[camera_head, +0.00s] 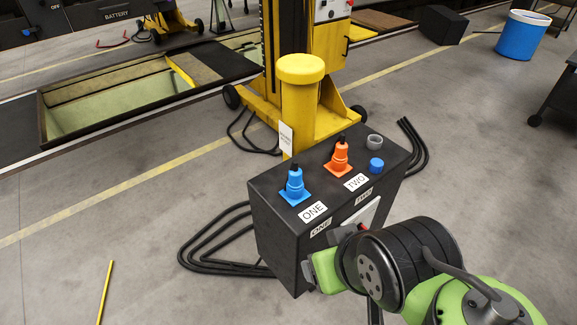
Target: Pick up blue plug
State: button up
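The blue plug (294,185) stands upright on a blue square base on top of a black box (268,228), above the white label "ONE". An orange plug (340,156) stands upright farther right on the same box, by the label "TWO". My arm comes in from the lower right, in front of the box. Its green end lies low by the box's front face, below and right of the blue plug and apart from it. My gripper's fingers are largely hidden behind the wrist, so their opening does not show.
A blue cap (376,165) and a grey ring (374,142) sit on the box's right part. A yellow post (300,100) and lifting column stand behind. Black cables (215,245) lie on the floor left of the box. A yellow rod (105,290) lies at lower left.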

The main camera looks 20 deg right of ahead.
aim_at(295, 182)
jog(key=i+j, duration=0.3)
jog(key=i+j+z, duration=0.1)
jog(key=i+j, duration=0.2)
jog(key=j, duration=0.2)
jog(key=i+j, duration=0.25)
jog(key=j, duration=0.15)
